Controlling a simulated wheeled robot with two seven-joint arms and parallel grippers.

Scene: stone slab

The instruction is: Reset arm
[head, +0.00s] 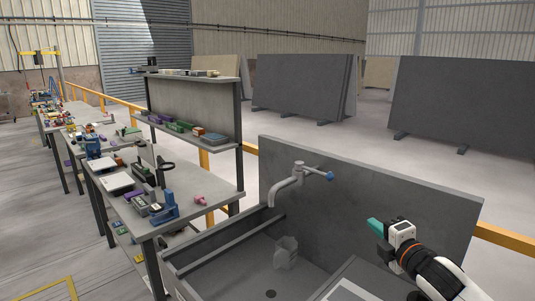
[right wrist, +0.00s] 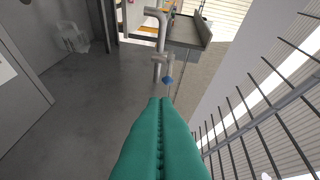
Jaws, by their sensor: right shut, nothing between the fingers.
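My right gripper (head: 376,227) is at the lower right of the head view, above the right side of the grey sink (head: 305,262). Its teal fingers are shut together with nothing between them, and they fill the lower middle of the right wrist view (right wrist: 160,140). The white and black wrist and arm run down to the bottom right corner of the head view. My left gripper is not in view.
A faucet (head: 288,185) with a blue handle stands at the sink's back panel (head: 380,190). A clear container (head: 286,252) is in the basin. A cluttered workbench (head: 215,190) stands at left. Dark stone slabs (head: 300,85) stand behind. A wire rack (right wrist: 265,115) is at right in the right wrist view.

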